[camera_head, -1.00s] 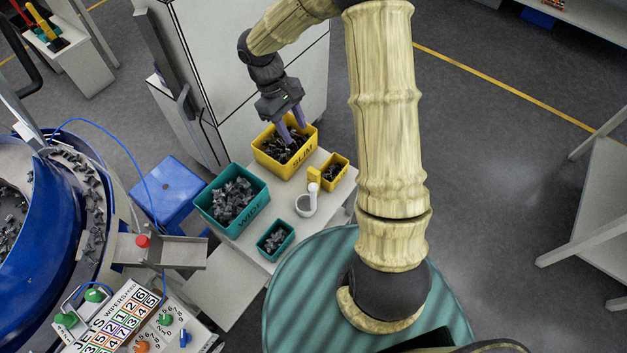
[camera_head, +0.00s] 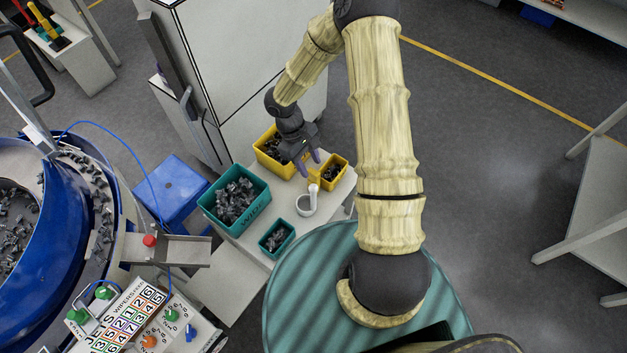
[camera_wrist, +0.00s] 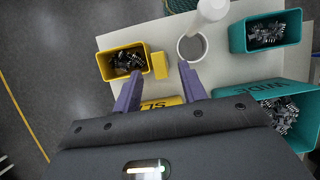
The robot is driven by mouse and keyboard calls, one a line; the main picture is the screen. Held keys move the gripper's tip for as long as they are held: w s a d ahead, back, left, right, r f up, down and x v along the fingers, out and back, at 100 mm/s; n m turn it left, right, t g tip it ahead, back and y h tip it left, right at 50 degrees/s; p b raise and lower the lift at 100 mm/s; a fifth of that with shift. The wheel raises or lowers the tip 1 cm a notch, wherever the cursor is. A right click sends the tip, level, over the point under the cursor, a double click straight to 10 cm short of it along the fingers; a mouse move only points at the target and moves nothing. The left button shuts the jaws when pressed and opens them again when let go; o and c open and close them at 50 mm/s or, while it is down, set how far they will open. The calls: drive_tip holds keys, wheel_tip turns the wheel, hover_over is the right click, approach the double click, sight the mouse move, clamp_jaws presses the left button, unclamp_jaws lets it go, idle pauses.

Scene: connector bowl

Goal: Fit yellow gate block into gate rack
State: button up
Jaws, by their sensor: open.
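The yellow gate block (camera_head: 314,177) stands on the white table beside the small yellow bin, partly behind my gripper in the head view. In the wrist view the yellow gate block (camera_wrist: 159,66) lies between my fingertips in the picture, touching or close to the small bin's side. My gripper (camera_head: 309,166) is open and empty, pointing down near the block; its two purple fingers also show in the wrist view (camera_wrist: 160,74). I cannot tell the height gap from fingertips to block. I cannot surely identify the gate rack; a stand with coloured upright pieces (camera_head: 47,28) is at the far upper left.
Around the block are a small yellow bin (camera_head: 333,173), a large yellow bin (camera_head: 262,162) partly under my gripper, a white cup (camera_head: 306,206) with a white post, a large teal bin (camera_head: 215,219) and a small teal bin (camera_head: 268,252). A blue bowl feeder (camera_head: 75,200) stands left.

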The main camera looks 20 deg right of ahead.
sight(312, 170)
drive_tip(key=shift+p+x, duration=0.75)
drive_tip(key=shift+x, duration=0.1)
drive_tip(key=shift+p+x, duration=0.6)
drive_tip(key=shift+x, duration=1.15)
drive_tip(key=shift+w+a, duration=0.1)
drive_tip(key=shift+w, duration=0.05)
clamp_jaws()
